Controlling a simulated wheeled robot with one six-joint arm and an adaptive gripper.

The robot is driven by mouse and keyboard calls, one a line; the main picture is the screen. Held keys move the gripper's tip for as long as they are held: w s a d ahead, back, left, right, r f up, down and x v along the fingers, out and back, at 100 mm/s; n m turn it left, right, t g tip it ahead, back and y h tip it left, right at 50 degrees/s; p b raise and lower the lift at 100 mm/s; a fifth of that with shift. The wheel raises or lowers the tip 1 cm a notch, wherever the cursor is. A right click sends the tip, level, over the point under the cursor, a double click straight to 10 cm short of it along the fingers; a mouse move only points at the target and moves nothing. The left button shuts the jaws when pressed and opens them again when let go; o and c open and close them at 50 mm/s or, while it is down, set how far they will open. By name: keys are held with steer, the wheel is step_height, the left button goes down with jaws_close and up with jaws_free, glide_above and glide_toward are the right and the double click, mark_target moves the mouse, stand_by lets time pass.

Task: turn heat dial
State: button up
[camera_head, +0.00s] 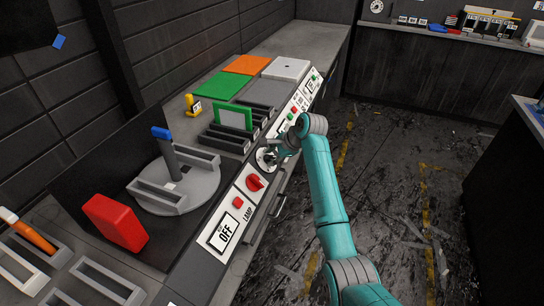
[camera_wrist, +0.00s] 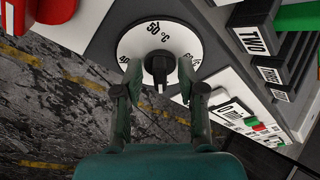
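The heat dial (camera_wrist: 138,40) is a white disc with dark numbers and a black knob (camera_wrist: 160,66) at its middle, in the upper middle of the wrist view. My gripper (camera_wrist: 160,72) has one finger on each side of the knob, with a gap showing on both sides. In the head view the dial (camera_head: 263,160) is on the front panel of the bench, partly hidden by my gripper (camera_head: 272,155). The fingers are apart, and I cannot see them touching the knob.
A red lamp knob (camera_head: 255,182) with an OFF display (camera_head: 223,232) is nearer on the panel. Dark slotted racks (camera_head: 226,138), one holding a green plate (camera_head: 233,116), stand behind the dial. A grey round stand (camera_head: 175,195) is to the left. The floor on the right is open.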

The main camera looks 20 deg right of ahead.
steer(key=shift+c, duration=0.2)
jaws_close()
steer(key=shift+n, duration=0.3)
steer(key=n, duration=0.3)
steer(key=shift+s+f+n+t, duration=0.2)
steer(key=shift+n+t, duration=0.1)
steer(key=shift+t, duration=0.1)
steer(key=n, duration=0.4)
steer(key=shift+f+t+y, duration=0.1)
steer(key=shift+t+y, duration=0.3)
steer(key=n+y, duration=0.1)
steer(key=n, duration=0.4)
steer(key=shift+d+f+t, duration=0.1)
steer(key=shift+d+t, duration=0.05)
steer(key=shift+t, duration=0.15)
steer(key=n+y, duration=0.1)
steer(key=n, duration=0.3)
steer(key=shift+f+n, duration=0.1)
steer(key=shift+n, duration=0.3)
